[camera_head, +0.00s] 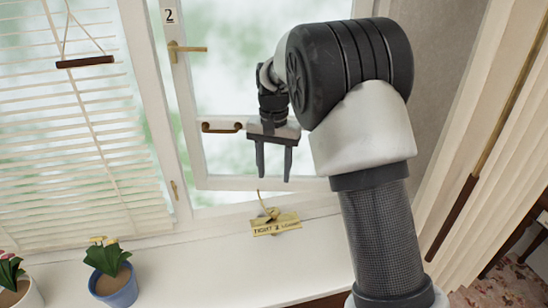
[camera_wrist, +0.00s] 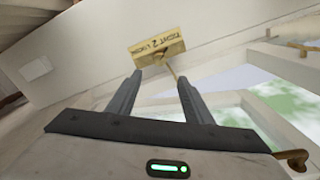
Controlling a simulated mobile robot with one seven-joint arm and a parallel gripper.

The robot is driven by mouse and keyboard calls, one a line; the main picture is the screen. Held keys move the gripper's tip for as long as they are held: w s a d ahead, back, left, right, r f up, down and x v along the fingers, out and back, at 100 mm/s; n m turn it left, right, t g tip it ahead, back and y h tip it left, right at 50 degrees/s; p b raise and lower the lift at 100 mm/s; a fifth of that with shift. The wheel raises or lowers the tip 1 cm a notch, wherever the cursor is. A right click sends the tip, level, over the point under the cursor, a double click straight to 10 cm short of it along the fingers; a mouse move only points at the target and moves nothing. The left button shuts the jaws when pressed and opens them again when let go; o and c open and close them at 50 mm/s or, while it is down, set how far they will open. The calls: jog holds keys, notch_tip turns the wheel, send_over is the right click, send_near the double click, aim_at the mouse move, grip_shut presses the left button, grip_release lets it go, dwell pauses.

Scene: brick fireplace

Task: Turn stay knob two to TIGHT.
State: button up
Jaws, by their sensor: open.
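A brass label plate (camera_head: 275,227) marked TIGHT, 2 and LOOSE is at the windowsill below the open sash. A small brass knob or stay fitting (camera_head: 269,212) stands just behind it with a thin stem; its exact setting is too small to tell. In the wrist view the plate (camera_wrist: 157,50) lies beyond my fingertips, with a thin brass rod (camera_wrist: 171,70) running from it between them. My gripper (camera_head: 273,178) is open and empty, fingers pointing down, above and apart from the knob. It also shows in the wrist view (camera_wrist: 160,79).
Window sash two (camera_head: 228,184) stands ajar behind my gripper, with a brass handle (camera_head: 188,48). A blue flowerpot (camera_head: 113,286) and a white pot (camera_head: 22,294) stand on the sill (camera_head: 190,270) at left. Blinds (camera_head: 80,150) hang left, a curtain (camera_head: 485,140) right.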

jog(key=shift+r, duration=1.95)
jog(key=s+d+r+n+t+p, duration=0.1)
jog(key=s+d+r+t+p, duration=0.1)
jog(key=s+d+r, duration=0.35)
jog(key=s+d+r+n+t+p, duration=0.1)
jog(key=s+d+r+p, duration=0.1)
jog(key=s+r, duration=0.7)
jog(key=s+d+n+t+p, duration=0.1)
jog(key=s+d, duration=0.3)
jog(key=s, duration=1.1)
jog(key=shift+s+r+n+t+p, duration=0.2)
jog(key=shift+r+n+t+p, duration=0.15)
jog(key=shift+t+p, duration=0.4)
